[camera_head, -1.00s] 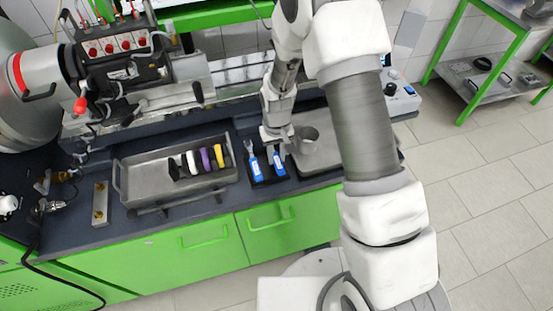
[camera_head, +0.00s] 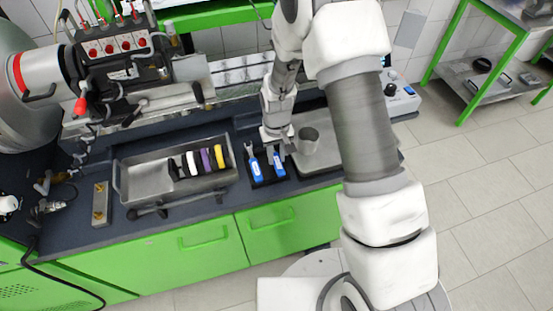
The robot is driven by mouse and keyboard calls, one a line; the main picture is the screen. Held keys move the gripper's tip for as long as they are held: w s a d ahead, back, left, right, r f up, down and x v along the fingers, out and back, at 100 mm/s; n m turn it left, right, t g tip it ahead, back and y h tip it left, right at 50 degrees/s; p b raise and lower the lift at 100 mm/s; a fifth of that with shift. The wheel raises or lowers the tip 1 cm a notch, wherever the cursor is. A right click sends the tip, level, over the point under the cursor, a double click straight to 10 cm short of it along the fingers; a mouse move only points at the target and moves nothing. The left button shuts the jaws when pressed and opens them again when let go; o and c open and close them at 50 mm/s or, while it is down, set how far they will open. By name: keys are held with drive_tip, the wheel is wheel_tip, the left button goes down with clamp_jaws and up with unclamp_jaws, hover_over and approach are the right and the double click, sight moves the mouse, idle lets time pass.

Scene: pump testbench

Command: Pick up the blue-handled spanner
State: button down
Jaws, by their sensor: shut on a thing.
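Two blue-handled spanners lie side by side in a small dark tray (camera_head: 270,183) on the bench. The left spanner (camera_head: 255,168) shows its blue handle and metal head. The right spanner (camera_head: 279,166) shows mostly its blue handle; its upper part is hidden behind my gripper. My gripper (camera_head: 277,154) points down over the right spanner, its fingers at that spanner's upper end. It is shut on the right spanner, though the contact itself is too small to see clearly.
A metal tray (camera_head: 150,190) with several coloured-handled pieces stands to the left. A metal cup (camera_head: 308,141) stands on a grey tray close to the right of my gripper. Pump equipment (camera_head: 125,75) fills the back left. Green drawers (camera_head: 195,248) form the bench front.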

sight(278, 160)
drive_tip(key=shift+r, duration=0.45)
drive_tip(key=r, duration=0.3)
drive_tip(key=shift+s+d+r, duration=0.1)
drive_tip(key=shift+d+r, duration=0.1)
drive_tip(key=shift+r, duration=0.1)
drive_tip(key=s+d+r+b, duration=0.1)
drive_tip(key=s+d+r, duration=0.5)
drive_tip(key=s+d, duration=0.2)
drive_tip(key=shift+r, duration=0.25)
drive_tip(key=shift+a, duration=0.1)
drive_tip(key=c, duration=1.4)
unclamp_jaws()
clamp_jaws()
